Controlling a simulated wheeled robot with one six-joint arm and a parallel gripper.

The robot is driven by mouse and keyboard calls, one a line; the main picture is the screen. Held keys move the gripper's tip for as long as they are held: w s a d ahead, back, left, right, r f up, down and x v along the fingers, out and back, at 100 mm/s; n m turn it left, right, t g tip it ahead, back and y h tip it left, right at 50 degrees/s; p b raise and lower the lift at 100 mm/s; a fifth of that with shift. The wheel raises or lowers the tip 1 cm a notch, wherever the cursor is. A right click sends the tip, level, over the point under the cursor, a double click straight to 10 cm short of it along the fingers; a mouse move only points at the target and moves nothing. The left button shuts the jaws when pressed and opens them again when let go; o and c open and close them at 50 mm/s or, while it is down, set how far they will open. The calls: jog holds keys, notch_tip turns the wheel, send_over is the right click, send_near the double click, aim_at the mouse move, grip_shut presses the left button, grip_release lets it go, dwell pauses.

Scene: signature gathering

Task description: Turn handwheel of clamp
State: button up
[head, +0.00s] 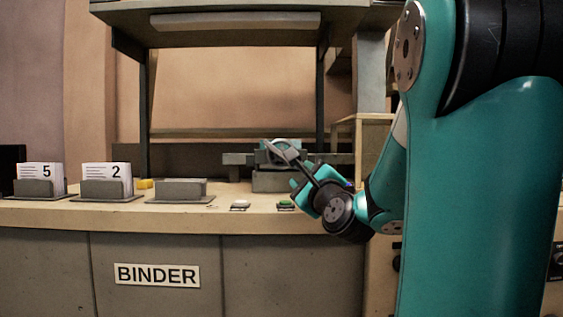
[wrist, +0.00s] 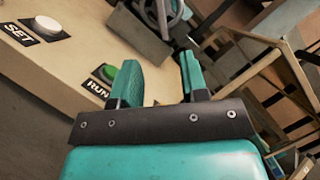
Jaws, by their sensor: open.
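The clamp (head: 272,181) is a grey block with a bar across it at the back of the binder bench. Its grey ring-shaped handwheel (head: 284,149) shows at the top, partly overlapped by my arm's end. In the wrist view the handwheel (wrist: 167,12) is cut by the top edge, beyond my fingertips. My gripper (head: 306,180) is in front of the clamp. In the wrist view my gripper (wrist: 160,64) has its two teal fingers apart with nothing between them. The fingers look clear of the handwheel, though the exact distance cannot be told.
A green RUN button (wrist: 109,73) and a white SET button (wrist: 47,25) sit at the bench front edge near my gripper. Card holders marked 5 (head: 39,187) and 2 (head: 106,188) stand left. A shelf (head: 235,22) overhangs the bench. A wooden frame (wrist: 262,40) is at right.

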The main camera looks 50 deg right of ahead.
aim_at(280, 154)
jog(key=p+x, duration=0.4)
jog(key=x, duration=0.1)
jog(key=p+x, duration=1)
jog(key=shift+d+r, duration=0.1)
jog(key=shift+r, duration=0.15)
jog(key=shift+w+d+f+p, duration=0.1)
jog(key=shift+w+d+p, duration=0.3)
jog(key=shift+w+p, duration=0.3)
grip_shut()
